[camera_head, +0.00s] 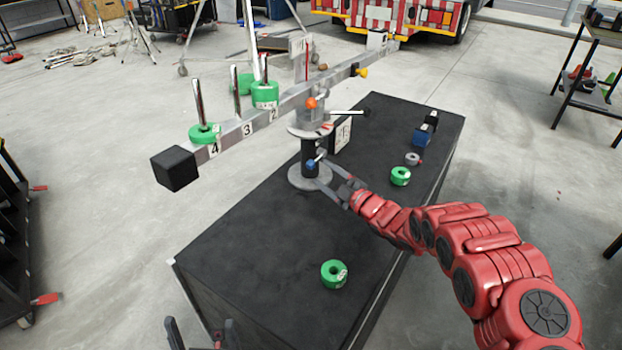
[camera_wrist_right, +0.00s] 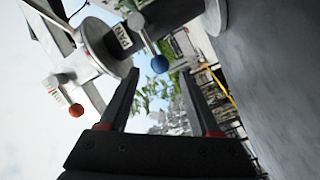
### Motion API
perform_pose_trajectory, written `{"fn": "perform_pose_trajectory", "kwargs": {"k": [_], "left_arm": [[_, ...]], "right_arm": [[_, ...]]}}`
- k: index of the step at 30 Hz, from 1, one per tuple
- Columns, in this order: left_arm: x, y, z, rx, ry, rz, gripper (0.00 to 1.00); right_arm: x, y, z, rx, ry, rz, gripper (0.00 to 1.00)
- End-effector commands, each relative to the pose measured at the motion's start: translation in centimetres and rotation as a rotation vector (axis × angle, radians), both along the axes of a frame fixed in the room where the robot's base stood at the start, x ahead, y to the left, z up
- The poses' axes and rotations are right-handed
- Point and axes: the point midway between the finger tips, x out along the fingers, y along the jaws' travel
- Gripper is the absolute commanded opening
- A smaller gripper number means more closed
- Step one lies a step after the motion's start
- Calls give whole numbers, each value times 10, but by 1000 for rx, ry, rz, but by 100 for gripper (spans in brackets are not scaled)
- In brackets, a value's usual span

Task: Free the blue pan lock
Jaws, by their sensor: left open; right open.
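The blue pan lock knob (camera_head: 311,164) sits on the short lever at the base of the balance stand. In the right wrist view the blue knob (camera_wrist_right: 160,64) shows between and just beyond my fingertips, under a "PAN" label (camera_wrist_right: 123,36). My right gripper (camera_head: 320,172) is open at the knob, its fingers pointing at the stand; I see no firm contact. An orange knob (camera_head: 311,103) sits higher on the stand and also shows in the wrist view (camera_wrist_right: 76,110). My left gripper (camera_head: 201,326) is open and empty at the bottom edge, away from the stand.
The long beam (camera_head: 290,103) carries green weights (camera_head: 265,95) on pegs and a black block (camera_head: 174,168) at its near end. The table's front left is clear.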

Motion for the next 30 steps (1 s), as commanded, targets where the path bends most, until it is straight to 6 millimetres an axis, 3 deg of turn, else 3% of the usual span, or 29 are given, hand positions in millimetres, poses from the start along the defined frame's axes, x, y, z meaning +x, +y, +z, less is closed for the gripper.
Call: {"fn": "perform_pose_trajectory", "kwargs": {"k": [1, 10, 25, 30], "left_arm": [[0, 0, -20, 0, 0, 0, 100], [0, 0, -59, 0, 0, 0, 100], [0, 0, -67, 0, 0, 0, 100], [0, 0, -67, 0, 0, 0, 100]], "right_arm": [[6, 7, -8, -3, -5, 3, 64], [41, 34, -5, 1, -4, 5, 64], [52, 41, 1, 0, 0, 1, 64], [52, 41, 1, 0, 0, 0, 35]]}}
